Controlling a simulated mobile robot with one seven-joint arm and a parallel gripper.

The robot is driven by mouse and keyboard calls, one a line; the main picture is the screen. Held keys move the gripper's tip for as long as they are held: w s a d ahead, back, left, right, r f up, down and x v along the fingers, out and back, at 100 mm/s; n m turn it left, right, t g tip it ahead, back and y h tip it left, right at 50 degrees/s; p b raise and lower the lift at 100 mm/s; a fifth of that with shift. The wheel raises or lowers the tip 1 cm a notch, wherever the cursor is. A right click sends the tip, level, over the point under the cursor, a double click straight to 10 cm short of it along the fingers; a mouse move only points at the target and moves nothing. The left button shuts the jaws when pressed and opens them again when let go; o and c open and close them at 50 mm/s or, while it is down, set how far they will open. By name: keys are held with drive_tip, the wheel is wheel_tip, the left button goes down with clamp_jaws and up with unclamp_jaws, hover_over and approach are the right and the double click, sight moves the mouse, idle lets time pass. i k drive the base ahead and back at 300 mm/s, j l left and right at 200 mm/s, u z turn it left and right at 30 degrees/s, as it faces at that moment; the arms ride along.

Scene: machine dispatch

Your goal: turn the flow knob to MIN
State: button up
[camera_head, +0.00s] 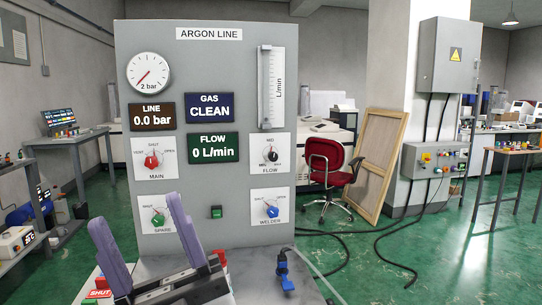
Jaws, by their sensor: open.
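The grey ARGON LINE panel (209,70) stands upright in front of me. The flow knob (272,155) is a small black knob on a white plate at the panel's right, under the tall flow tube. Its plate has MID at the top and smaller marks lower at the sides; the knob's pointer is too small to read surely. The green FLOW display (213,148) reads 0 L/min. My gripper (136,210) is open and empty at the lower left, its two purple-grey fingers apart, in front of the panel and well below and left of the flow knob.
The red MAIN knob (152,161), green SPARE knob (158,218) and blue WELDER knob (271,211) share the panel. The LINE display (152,115) reads 0.0 bar. A blue-handled valve (284,274) stands on the bench at front right. The space before the flow knob looks clear.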

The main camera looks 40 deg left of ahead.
sight(272, 156)
drive_tip(key=i+l+u, duration=0.1)
drive_tip(key=u, duration=1.35)
drive_tip(key=i+u, duration=0.15)
drive_tip(key=i, duration=0.15)
